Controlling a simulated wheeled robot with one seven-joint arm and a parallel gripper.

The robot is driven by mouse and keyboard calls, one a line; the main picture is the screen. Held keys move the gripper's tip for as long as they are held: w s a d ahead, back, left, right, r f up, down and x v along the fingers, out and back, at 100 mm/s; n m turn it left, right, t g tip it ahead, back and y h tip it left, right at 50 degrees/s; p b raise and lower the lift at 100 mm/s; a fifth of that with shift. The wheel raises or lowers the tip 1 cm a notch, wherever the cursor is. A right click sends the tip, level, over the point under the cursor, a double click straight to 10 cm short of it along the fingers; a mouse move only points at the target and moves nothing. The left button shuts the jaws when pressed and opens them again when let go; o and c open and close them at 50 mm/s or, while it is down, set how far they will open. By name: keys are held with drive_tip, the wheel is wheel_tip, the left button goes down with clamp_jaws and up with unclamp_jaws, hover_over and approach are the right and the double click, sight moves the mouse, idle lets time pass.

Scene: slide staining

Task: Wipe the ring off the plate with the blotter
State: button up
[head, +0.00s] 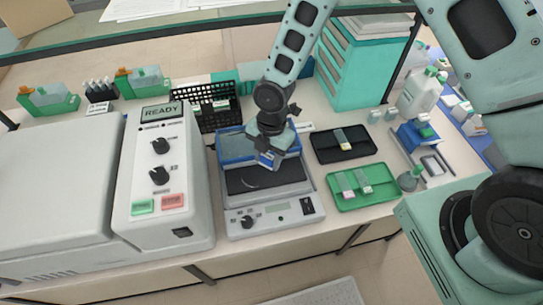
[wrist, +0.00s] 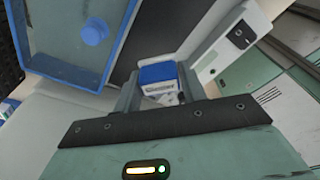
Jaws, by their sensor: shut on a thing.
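My gripper (head: 268,150) is over the instrument with the dark plate (head: 252,180), at the middle of the bench. In the wrist view my gripper (wrist: 160,90) is shut on the blotter (wrist: 158,75), a small blue and white block with printed lettering. The blotter also shows as a small blue patch at the gripper's tip in the head view (head: 266,159). The dark plate (wrist: 150,32) lies beyond it in the wrist view. I cannot tell whether the blotter touches the plate. I cannot make out a ring; my gripper covers part of the plate.
A blue tray (head: 232,150) stands at the plate's back; the wrist view shows a round blue piece (wrist: 94,32) in it. A white machine (head: 160,210) is close on the left. A black slide tray (head: 325,147) and green slide tray (head: 345,200) lie right. A black rack (head: 208,108) stands behind.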

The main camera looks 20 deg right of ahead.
drive_tip(key=shift+r+p, duration=0.4)
drive_tip(key=shift+r, duration=0.55)
